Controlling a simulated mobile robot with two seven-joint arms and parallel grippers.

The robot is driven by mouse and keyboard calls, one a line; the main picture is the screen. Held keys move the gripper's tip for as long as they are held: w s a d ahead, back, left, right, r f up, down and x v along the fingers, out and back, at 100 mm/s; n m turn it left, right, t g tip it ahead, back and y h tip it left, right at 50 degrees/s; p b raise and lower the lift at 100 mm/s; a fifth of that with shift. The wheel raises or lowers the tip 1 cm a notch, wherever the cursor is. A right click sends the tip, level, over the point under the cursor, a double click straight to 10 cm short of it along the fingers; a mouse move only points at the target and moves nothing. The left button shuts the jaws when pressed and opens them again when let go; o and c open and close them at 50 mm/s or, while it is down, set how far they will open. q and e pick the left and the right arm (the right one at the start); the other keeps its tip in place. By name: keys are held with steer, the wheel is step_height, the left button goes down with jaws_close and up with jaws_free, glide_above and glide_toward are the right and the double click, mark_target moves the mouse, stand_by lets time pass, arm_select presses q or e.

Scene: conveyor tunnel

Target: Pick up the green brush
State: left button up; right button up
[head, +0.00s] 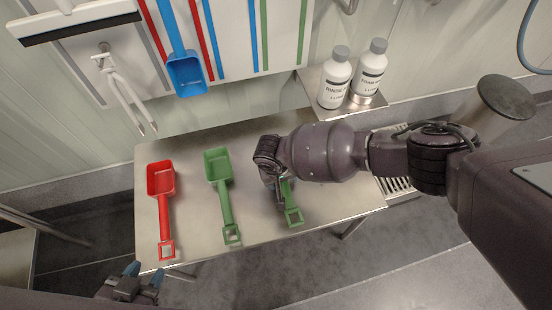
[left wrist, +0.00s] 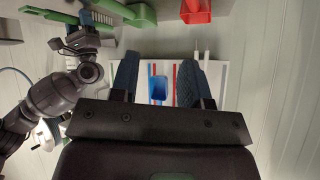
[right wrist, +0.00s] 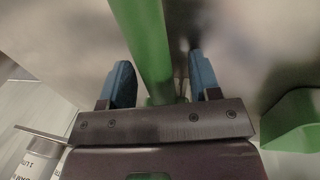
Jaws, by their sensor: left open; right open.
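The green brush (head: 291,205) lies on the steel table (head: 255,225), its square-ended handle toward the front. Its head is hidden under my right arm, so I cannot see bristles. My right gripper (head: 277,192) is open over it. In the right wrist view the green handle (right wrist: 145,40) runs between the two blue fingertips (right wrist: 160,80), with gaps on both sides. In the left wrist view the brush (left wrist: 50,15) shows beside my right gripper (left wrist: 75,40). My left gripper (head: 140,275) is open and empty at the table's front-left edge.
A green scoop (head: 222,190) and a red scoop (head: 162,190) lie left of the brush. Two white bottles (head: 335,78) stand on a small shelf at the back right. A blue scoop (head: 186,75) and other tools hang on the wall board.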

arm_select(q)
steer(key=shift+s+f, duration=0.2)
steer(key=shift+s, duration=0.05)
arm_select(e)
jaws_close()
steer(key=shift+w+r, duration=0.1)
steer(key=shift+r, duration=0.45)
arm_select(q)
steer(key=shift+n, duration=0.6)
steer(key=r+p, duration=0.2)
steer(key=p, duration=0.1)
steer(key=r+p, duration=0.2)
steer(key=p, duration=0.2)
steer(key=shift+s+a, duration=0.2)
arm_select(e)
step_height(320, 180, up, 19)
steer(key=c, duration=0.7)
jaws_free()
arm_select(q)
steer(key=shift+a+r, duration=0.15)
arm_select(e)
jaws_close()
